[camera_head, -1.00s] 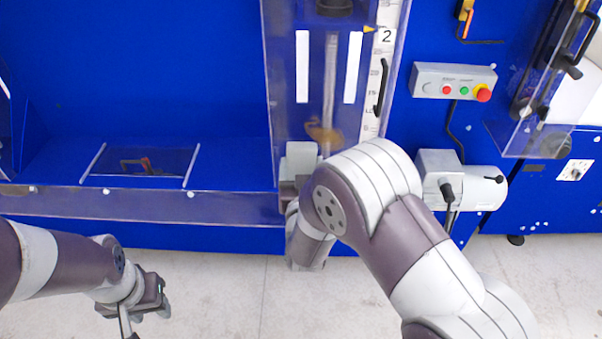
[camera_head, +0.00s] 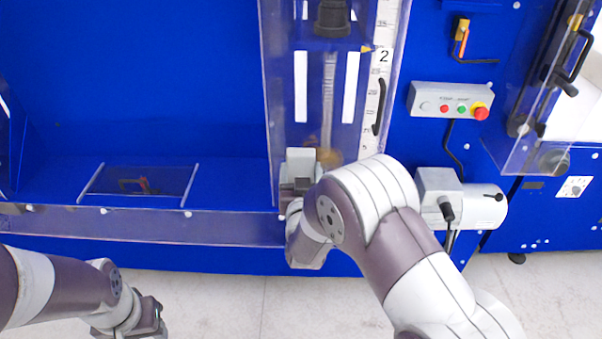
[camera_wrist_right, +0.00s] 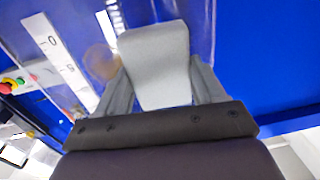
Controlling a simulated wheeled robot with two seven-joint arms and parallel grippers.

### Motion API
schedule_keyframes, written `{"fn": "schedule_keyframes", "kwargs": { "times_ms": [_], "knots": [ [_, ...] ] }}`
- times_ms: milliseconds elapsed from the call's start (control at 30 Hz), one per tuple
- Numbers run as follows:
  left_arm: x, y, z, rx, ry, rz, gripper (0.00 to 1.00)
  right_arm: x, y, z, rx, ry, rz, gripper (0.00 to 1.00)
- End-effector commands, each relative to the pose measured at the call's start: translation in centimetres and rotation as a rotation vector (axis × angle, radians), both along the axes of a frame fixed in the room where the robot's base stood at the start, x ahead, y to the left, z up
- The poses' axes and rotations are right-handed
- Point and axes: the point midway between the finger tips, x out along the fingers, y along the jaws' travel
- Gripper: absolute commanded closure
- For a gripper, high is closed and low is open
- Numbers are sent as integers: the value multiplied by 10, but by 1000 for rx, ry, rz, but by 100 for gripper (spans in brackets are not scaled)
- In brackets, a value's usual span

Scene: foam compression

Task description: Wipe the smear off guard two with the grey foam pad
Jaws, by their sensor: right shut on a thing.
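Guard two (camera_head: 342,125) is a clear upright panel with a "2" label, at the upper middle of the head view. A faint brownish smear (camera_head: 328,157) shows low on it, partly hidden by my right arm and the pad. The smear also shows as a pale tan patch in the right wrist view (camera_wrist_right: 103,62). My right gripper (camera_head: 299,180) is shut on the light grey foam pad (camera_wrist_right: 157,60). The pad is at the panel's lower left, just left of the smear; I cannot tell whether it touches the panel. My left gripper (camera_head: 143,322) is low at the left, cut by the frame edge.
A control box (camera_head: 451,101) with coloured buttons sits right of the guard. A black handle (camera_head: 379,106) is on the guard's right side. A grey motor unit (camera_head: 460,195) is right of my right arm. A clear ledge (camera_head: 140,226) runs along the left.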

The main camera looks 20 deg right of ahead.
Motion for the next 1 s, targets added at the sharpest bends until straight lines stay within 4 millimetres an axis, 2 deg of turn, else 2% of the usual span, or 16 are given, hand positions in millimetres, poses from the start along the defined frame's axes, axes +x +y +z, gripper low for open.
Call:
{"fn": "schedule_keyframes", "kwargs": {
  "times_ms": [1000],
  "knots": [
    [0, 0, -6, 0, 0, 0, 57, 17, -6, 0, 0, 0, -1, 56]
  ]
}}
